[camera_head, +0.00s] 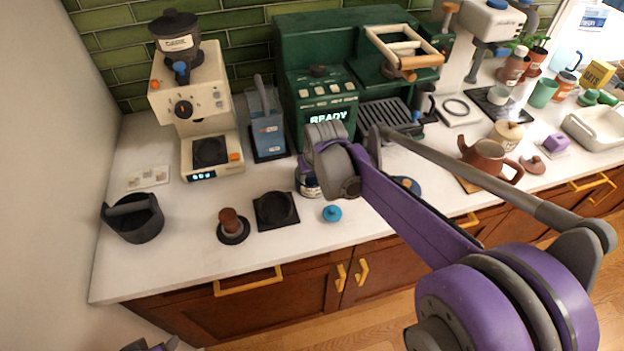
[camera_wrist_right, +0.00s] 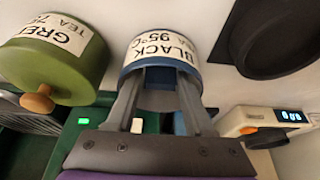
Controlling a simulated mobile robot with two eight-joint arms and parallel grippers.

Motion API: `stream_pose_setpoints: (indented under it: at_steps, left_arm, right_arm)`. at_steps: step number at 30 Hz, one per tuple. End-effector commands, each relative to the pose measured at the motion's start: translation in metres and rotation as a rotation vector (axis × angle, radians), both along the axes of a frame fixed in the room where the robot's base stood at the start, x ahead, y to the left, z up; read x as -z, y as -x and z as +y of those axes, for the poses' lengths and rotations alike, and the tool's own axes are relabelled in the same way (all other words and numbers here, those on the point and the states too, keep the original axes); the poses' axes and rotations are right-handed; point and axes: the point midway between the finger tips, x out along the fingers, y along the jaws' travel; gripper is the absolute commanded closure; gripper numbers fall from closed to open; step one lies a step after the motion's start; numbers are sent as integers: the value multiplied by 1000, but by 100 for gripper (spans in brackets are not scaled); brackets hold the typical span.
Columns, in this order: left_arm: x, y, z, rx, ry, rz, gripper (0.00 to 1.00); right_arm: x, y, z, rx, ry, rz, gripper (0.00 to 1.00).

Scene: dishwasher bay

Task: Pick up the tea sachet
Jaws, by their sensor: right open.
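I cannot make out a tea sachet in either view. A blue canister labelled BLACK 95°C (camera_wrist_right: 164,50) is at the fingers of my right gripper (camera_wrist_right: 161,80) in the wrist view. The fingers are apart, with a dark blue patch between them that I cannot identify. In the head view the canister (camera_head: 308,187) is mostly hidden under my right gripper (camera_head: 313,168). A small teal lid (camera_head: 332,213) lies on the counter nearby. A purple and grey bit of my left arm shows at the bottom edge; its jaws cannot be judged.
A green tea canister (camera_wrist_right: 62,62) with a wooden knob stands beside the blue one. A black square mat (camera_head: 276,210), a tamper (camera_head: 231,226), a grinder (camera_head: 205,110) and a green espresso machine (camera_head: 325,110) surround the spot. The front counter (camera_head: 180,265) is clear.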

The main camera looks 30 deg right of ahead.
Motion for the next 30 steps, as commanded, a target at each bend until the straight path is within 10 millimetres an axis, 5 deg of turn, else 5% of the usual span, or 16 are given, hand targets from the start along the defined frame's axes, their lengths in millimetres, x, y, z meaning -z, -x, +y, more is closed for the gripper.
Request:
stream_pose_setpoints:
  at_steps: [7,16,30]
  left_arm:
    - [0,0,0,0,0,0,40]
    - [0,0,0,0,0,0,40]
    - [-1,0,0,0,0,-1,40]
  right_arm:
    - [3,-1,0,0,0,0,48]
    - [2,-1,0,0,0,0,100]
    - [-11,-1,0,0,0,0,100]
